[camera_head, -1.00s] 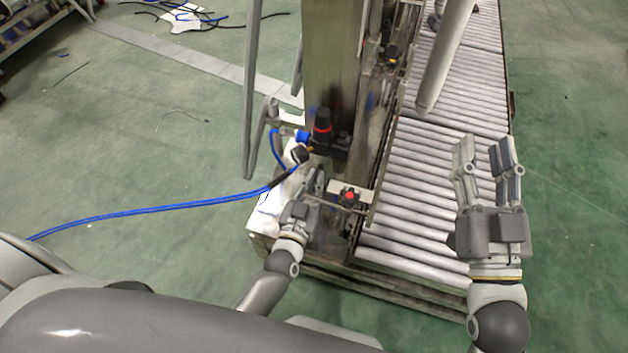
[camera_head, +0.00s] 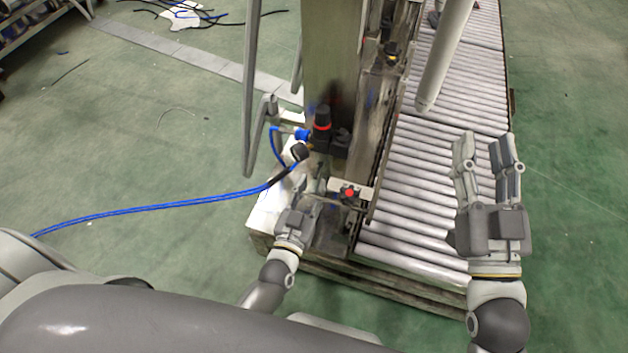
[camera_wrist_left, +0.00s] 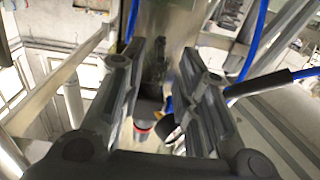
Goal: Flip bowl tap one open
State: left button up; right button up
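A black air unit (camera_head: 322,130) with a red ring hangs on the steel column in the head view, beside a round black gauge (camera_head: 300,152). In the left wrist view the red-ringed unit (camera_wrist_left: 143,127) shows low between the fingers. I cannot make out a bowl tap in either view. My left gripper (camera_head: 312,176) is just below the unit, with its fingers apart and nothing between them; the wrist view shows the open fingers (camera_wrist_left: 162,55). Whether a finger touches the unit is hidden. My right gripper (camera_head: 482,146) is open and empty above the rollers, well to the right.
A red button on a plate (camera_head: 349,192) sits right of my left gripper. Blue hoses (camera_head: 160,206) run left from the unit. A roller conveyor (camera_head: 425,190) lies right of the column (camera_head: 335,60). A grey tube (camera_head: 445,55) slants above it.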

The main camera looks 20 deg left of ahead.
pick_arm(q)
jog(key=s, duration=0.9)
jog(key=shift+a, duration=0.1)
